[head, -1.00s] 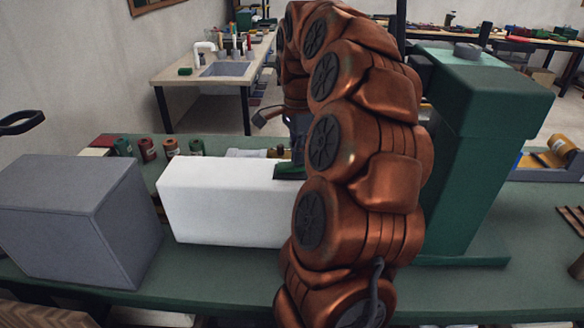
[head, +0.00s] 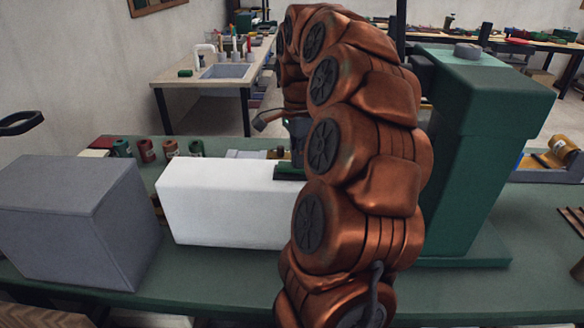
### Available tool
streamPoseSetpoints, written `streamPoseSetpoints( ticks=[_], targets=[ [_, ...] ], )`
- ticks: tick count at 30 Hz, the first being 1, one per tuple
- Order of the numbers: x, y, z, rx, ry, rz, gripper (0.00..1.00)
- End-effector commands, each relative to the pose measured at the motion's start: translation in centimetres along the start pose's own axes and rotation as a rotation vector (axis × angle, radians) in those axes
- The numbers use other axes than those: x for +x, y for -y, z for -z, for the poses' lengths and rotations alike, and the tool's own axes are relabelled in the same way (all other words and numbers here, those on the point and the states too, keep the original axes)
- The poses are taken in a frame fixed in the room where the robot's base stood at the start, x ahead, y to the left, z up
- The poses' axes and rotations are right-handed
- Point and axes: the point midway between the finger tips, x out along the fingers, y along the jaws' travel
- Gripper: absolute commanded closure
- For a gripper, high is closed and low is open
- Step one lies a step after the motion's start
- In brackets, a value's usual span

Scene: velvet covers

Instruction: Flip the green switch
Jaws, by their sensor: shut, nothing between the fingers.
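A white box (head: 225,203) lies on the green workbench. A small dark green switch (head: 288,172) sits on the box's top near its right end, and my arm covers its right part. My gripper (head: 297,160) points down at the switch from above, just behind my copper arm. It is shut with nothing in it. Its fingertips are mostly hidden, so I cannot tell whether they touch the switch. Which way the switch is set is also too small to tell.
A grey box (head: 75,220) stands on the left of the workbench (head: 470,290). A tall green machine (head: 465,150) stands close on the right of my arm. Several small spools (head: 147,150) stand behind the white box. A sink table (head: 225,70) is farther back.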

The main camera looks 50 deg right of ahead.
Motion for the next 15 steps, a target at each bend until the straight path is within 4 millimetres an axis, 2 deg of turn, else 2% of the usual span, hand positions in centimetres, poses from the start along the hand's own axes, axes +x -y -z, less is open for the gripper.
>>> streamPoseSetpoints(
  ticks=[15],
  targets=[
    [-3.3,0.0,0.1,0.001,-0.002,0.002,1.00]
  ],
)
